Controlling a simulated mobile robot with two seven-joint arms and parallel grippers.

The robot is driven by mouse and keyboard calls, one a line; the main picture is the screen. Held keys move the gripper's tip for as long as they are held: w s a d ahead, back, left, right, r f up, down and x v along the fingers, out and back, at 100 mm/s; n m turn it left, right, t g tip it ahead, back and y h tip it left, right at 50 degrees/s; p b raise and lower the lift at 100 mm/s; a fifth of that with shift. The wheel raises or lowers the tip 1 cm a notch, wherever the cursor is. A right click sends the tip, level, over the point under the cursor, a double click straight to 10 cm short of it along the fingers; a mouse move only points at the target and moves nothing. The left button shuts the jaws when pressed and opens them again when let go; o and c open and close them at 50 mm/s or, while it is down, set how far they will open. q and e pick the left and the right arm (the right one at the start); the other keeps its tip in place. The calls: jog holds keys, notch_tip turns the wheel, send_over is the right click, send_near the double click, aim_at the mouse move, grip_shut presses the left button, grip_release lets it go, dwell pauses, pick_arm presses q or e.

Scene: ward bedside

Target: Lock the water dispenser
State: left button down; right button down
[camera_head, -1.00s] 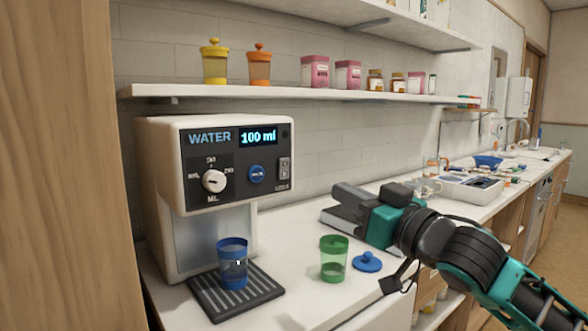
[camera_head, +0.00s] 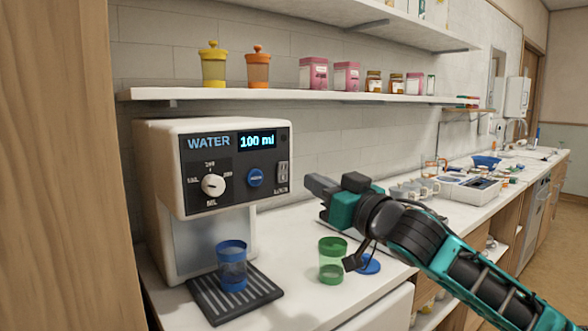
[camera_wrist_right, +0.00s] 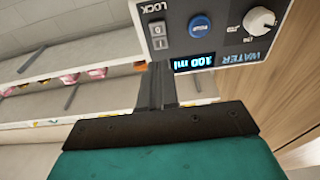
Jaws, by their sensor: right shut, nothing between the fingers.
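The white water dispenser (camera_head: 160,150) stands at the left of the counter, with "WATER" and a lit "100 ml" display on its dark panel. The panel holds a white dial (camera_head: 212,185), a round blue button (camera_head: 255,178) and a small lock switch (camera_head: 283,172) at the right edge. In the wrist view the lock switch (camera_wrist_right: 158,36) shows "0" and "I" halves beside the word LOCK. My right gripper (camera_head: 312,186) is shut and empty, to the right of the panel and slightly below the switch, apart from it in the head view. My left gripper is out of view.
A blue cup (camera_head: 232,266) stands on the dark drip tray (camera_head: 240,306). A green cup (camera_head: 332,262) and a blue lid (camera_head: 368,265) are on the counter below my right arm. A shelf (camera_head: 330,96) with jars runs above the dispenser. A wooden panel (camera_head: 60,170) stands at left.

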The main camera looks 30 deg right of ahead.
aim_at(285, 165)
jog(key=w, duration=0.3)
jog(key=w+r+p, duration=0.1)
jog(key=w, duration=0.1)
jog(key=shift+w+a+r, duration=0.1)
jog(key=shift+w+a, duration=0.1)
jog(key=shift+w, duration=0.2)
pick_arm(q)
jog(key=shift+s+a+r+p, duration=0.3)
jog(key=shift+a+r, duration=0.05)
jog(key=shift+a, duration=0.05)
pick_arm(e)
jog(key=shift+w, duration=0.6)
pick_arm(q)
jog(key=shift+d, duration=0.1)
pick_arm(e)
jog(key=shift+w+r+p, duration=0.15)
jog(key=shift+r+p, duration=0.1)
jog(key=shift+p, duration=0.3)
jog(key=shift+f, duration=0.15)
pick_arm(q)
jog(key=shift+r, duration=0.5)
